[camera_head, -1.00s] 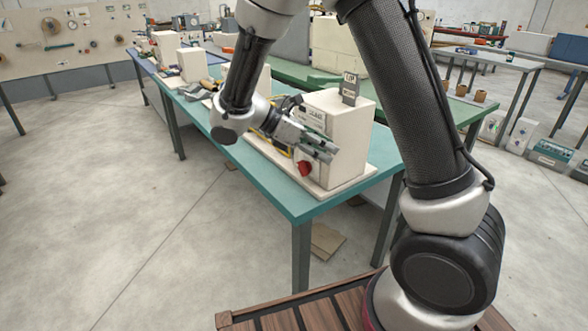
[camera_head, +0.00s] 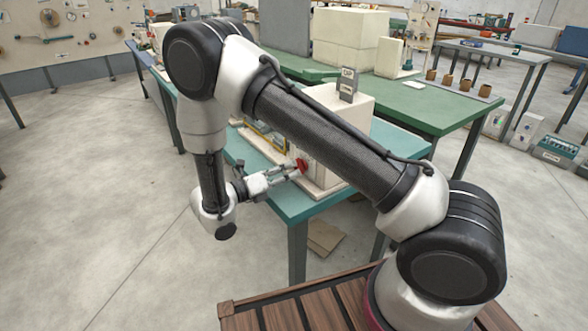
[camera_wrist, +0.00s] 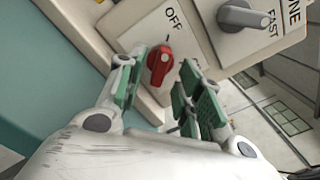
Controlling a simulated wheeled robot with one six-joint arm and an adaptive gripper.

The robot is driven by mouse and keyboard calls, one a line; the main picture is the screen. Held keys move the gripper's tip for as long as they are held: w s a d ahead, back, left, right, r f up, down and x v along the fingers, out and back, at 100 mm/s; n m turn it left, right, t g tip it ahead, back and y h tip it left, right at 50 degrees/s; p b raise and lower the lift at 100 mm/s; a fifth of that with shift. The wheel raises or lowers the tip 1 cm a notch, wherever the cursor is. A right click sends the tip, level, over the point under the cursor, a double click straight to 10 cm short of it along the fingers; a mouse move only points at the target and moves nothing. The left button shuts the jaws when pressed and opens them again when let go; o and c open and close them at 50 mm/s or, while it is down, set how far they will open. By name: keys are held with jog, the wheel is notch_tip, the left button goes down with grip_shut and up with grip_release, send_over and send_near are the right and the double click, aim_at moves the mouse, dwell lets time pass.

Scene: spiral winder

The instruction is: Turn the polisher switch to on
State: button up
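The red rotary switch (camera_wrist: 159,62) sits on the pale front panel of the machine (camera_head: 327,170), below an "OFF" label (camera_wrist: 173,18) in the wrist view. It also shows as a small red spot in the head view (camera_head: 302,165). My gripper (camera_wrist: 159,92) is open, with its green-padded fingers spread to the left and right of the red switch. The fingers appear apart from the switch. In the head view my gripper (camera_head: 290,171) points at the panel from the left. No "ON" label can be read in the wrist view.
A grey lever knob (camera_wrist: 245,16) on a white plate marked "FAST" lies to the right of the switch. The machine stands on a teal table (camera_head: 293,207). A green bench (camera_head: 425,105) is behind. Open floor (camera_head: 120,200) lies to the left.

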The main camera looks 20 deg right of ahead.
aim_at(300, 166)
jog(key=shift+x, duration=1.3)
grip_shut()
